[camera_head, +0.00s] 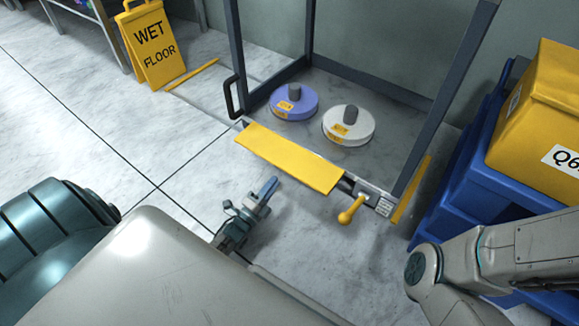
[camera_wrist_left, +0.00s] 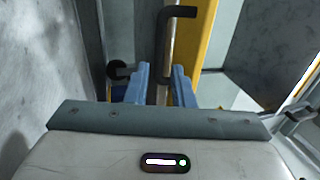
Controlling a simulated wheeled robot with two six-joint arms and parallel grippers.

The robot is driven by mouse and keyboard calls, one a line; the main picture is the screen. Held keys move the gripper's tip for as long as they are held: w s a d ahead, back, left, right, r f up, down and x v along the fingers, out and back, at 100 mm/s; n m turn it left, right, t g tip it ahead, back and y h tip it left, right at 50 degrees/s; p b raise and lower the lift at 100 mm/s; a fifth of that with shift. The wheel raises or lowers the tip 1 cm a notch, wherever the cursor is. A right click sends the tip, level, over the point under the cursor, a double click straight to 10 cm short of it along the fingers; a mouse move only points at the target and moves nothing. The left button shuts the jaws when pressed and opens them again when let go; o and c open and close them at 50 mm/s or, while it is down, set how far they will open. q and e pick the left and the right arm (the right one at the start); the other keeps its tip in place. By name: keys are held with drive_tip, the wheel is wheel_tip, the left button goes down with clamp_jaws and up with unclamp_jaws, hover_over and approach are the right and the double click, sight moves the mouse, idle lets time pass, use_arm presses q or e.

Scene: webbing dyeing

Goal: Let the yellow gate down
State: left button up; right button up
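The yellow gate (camera_head: 288,158) is a flat panel across the front of the dark-framed enclosure. A yellow-knobbed lever (camera_head: 351,210) sticks out beside its right end. My left gripper (camera_head: 268,188) is in front of the gate, apart from the lever and to its left. In the left wrist view its blue fingers (camera_wrist_left: 161,82) stand apart, with a grey bar with a black bent end (camera_wrist_left: 178,12) showing in the gap. I cannot tell whether the bar lies between them or beyond. A yellow strip shows to the right there. My right gripper is out of view.
A purple disc (camera_head: 294,104) and a white disc (camera_head: 348,126) lie inside the enclosure. A black handle (camera_head: 231,97) is on its left post. A yellow box (camera_head: 540,105) and blue crates (camera_head: 462,185) stand right.

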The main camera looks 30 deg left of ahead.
sight(286, 168)
use_arm(q)
drive_tip(key=b+x, duration=0.3)
drive_tip(key=x, duration=0.4)
drive_tip(key=shift+w+f, duration=0.1)
drive_tip(key=shift+w, duration=0.2)
drive_tip(key=shift+w+r, duration=0.35)
drive_tip(key=shift+w, duration=0.3)
clamp_jaws()
